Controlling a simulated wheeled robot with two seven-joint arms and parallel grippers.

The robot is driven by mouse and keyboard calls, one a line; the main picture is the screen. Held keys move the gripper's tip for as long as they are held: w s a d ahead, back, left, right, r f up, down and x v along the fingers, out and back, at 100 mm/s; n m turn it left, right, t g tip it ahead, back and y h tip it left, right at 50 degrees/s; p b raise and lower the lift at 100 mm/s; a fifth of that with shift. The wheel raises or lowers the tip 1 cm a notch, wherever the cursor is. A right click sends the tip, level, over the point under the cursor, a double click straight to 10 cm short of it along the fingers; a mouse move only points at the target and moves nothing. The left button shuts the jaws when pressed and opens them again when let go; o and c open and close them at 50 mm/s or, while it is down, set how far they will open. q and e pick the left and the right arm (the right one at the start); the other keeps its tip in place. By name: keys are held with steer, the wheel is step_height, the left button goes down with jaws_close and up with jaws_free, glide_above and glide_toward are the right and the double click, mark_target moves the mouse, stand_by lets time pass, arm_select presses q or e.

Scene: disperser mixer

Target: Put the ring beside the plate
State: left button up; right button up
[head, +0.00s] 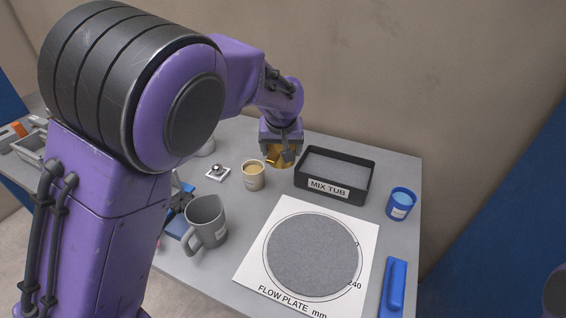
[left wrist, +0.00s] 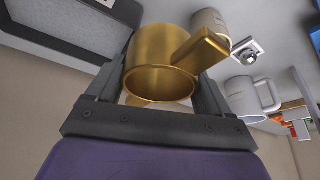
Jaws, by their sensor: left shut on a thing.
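The gold ring (left wrist: 160,62), a short brass-coloured hollow piece with a bar-like handle, sits between the fingers of my left gripper (left wrist: 160,100) in the left wrist view. In the head view my left gripper (head: 283,150) points down and is shut on the ring (head: 280,160), which is partly hidden by the fingers. They are at the back of the table, left of the mix tub. I cannot tell if the ring touches the table. The flow plate (head: 263,220), a white sheet with printed circles and a grey disc area, lies nearer the front. My right gripper is out of view.
A black mix tub (head: 345,192) stands behind the plate. A beige cup (head: 253,175) is beside the ring. A grey jug (head: 206,222) stands left of the plate. A blue cup (head: 400,203) and blue tool (head: 393,288) are at the right. Bare table lies between jug and plate.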

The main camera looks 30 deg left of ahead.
arm_select(q)
steer(key=w+a+f+p, duration=0.1)
steer(key=w+a+f, duration=0.1)
steer(key=w+f, duration=0.1)
steer(key=w+a+f+p, duration=0.1)
steer(key=w+f, duration=0.2)
steer(key=w, duration=0.1)
steer(key=w+a+f+p, duration=0.1)
steer(key=w+a+f, duration=0.1)
steer(key=w+f, duration=0.1)
steer(key=shift+w+a+f, duration=0.15)
steer(key=shift+w+a, duration=0.05)
steer(key=shift+w, duration=0.2)
steer(key=shift+w+a+f, duration=0.15)
steer(key=shift+w, duration=0.2)
step_height(320, 180, down, 2)
steer(key=shift+f+p, duration=0.2)
steer(key=shift+p, duration=0.85)
steer(key=shift+f, duration=0.25)
steer(key=shift+f, duration=0.15)
steer(key=o, duration=1.2)
steer(key=shift+c, duration=0.2)
steer(key=shift+s+r, duration=0.1)
steer(key=shift+r, duration=0.2)
steer(key=b+v, duration=0.2)
steer(key=v, duration=0.9)
steer(key=shift+r, duration=0.35)
